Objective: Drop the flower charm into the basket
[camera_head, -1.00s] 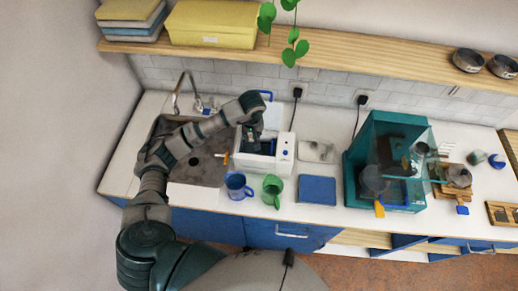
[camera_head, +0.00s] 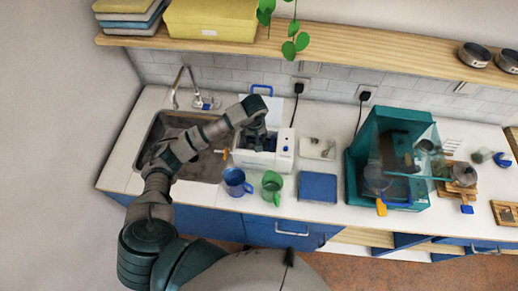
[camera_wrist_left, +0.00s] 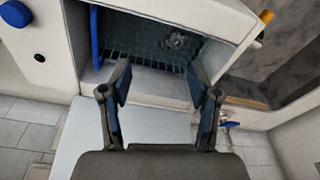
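The white machine (camera_head: 281,152) stands on the counter by the sink, and its open top holds a dark mesh basket (camera_wrist_left: 143,52). A small grey, flower-like piece, the flower charm (camera_wrist_left: 173,40), lies in the basket in the left wrist view. My left gripper (camera_head: 258,134) is above the machine's opening in the head view. In the left wrist view its fingers (camera_wrist_left: 162,92) are spread apart with nothing between them, over the basket's near edge. My right gripper is not in view.
A blue mug (camera_head: 235,182) and a green mug (camera_head: 271,187) stand in front of the machine. A blue mat (camera_head: 317,187) and a light tray (camera_head: 318,149) with small pieces lie to its right. A teal case (camera_head: 352,180) stands further right. The sink (camera_head: 205,168) is left.

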